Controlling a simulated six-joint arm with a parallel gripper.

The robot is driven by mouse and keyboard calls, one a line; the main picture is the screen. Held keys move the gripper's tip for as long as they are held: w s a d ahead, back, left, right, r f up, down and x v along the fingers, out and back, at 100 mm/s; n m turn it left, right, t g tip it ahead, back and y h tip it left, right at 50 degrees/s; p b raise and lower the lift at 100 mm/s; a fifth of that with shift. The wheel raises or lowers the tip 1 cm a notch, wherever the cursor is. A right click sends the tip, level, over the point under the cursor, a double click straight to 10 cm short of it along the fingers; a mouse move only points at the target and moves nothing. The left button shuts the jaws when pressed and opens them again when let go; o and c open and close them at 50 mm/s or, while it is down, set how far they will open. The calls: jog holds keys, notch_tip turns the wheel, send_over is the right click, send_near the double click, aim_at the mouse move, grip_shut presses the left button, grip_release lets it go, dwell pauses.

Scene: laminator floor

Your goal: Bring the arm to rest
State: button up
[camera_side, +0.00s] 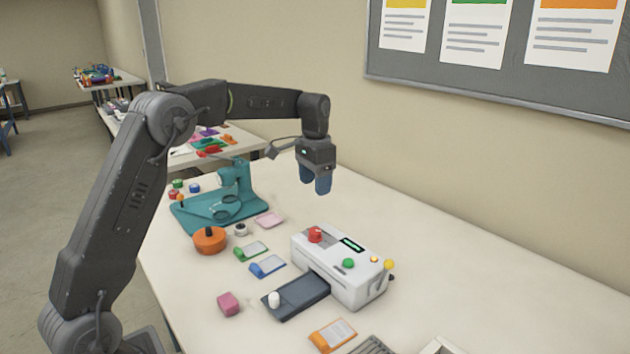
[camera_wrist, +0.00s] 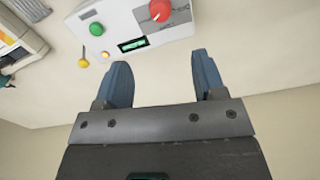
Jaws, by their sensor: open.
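My gripper (camera_side: 315,187) hangs from the raised arm, pointing down, above the bare table top behind the white laminator (camera_side: 340,266). It touches nothing. In the wrist view my gripper (camera_wrist: 162,75) shows two blue fingers spread apart with nothing between them. The laminator also shows in the wrist view (camera_wrist: 120,22), beyond the fingertips, with its red knob, green button and small display. My arm's upper links are bent, with the forearm stretched level over the table.
A teal machine (camera_side: 220,208), an orange round pot (camera_side: 209,240), a pink block (camera_side: 229,303) and several coloured cards stand left of the laminator. A dark tray (camera_side: 297,297) juts from its front. The wall board (camera_side: 500,70) is behind. The table's right side is clear.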

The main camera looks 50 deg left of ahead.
jog(key=s+d+r+t, duration=0.1)
jog(key=s+d+r, duration=0.35)
jog(key=s, duration=0.25)
jog(key=s+d+r+t, duration=0.25)
jog(key=s+d, duration=0.25)
jog(key=s, duration=0.3)
jog(key=s+d+f+t, duration=0.1)
jog(key=s+d+f, duration=0.1)
jog(key=s, duration=0.5)
jog(key=s+d+f+n+t, duration=0.1)
jog(key=s+d+f, duration=0.1)
jog(key=s, duration=0.6)
jog(key=shift+s+d+n, duration=0.25)
jog(key=shift+d+n, duration=0.05)
jog(key=shift+d, duration=0.3)
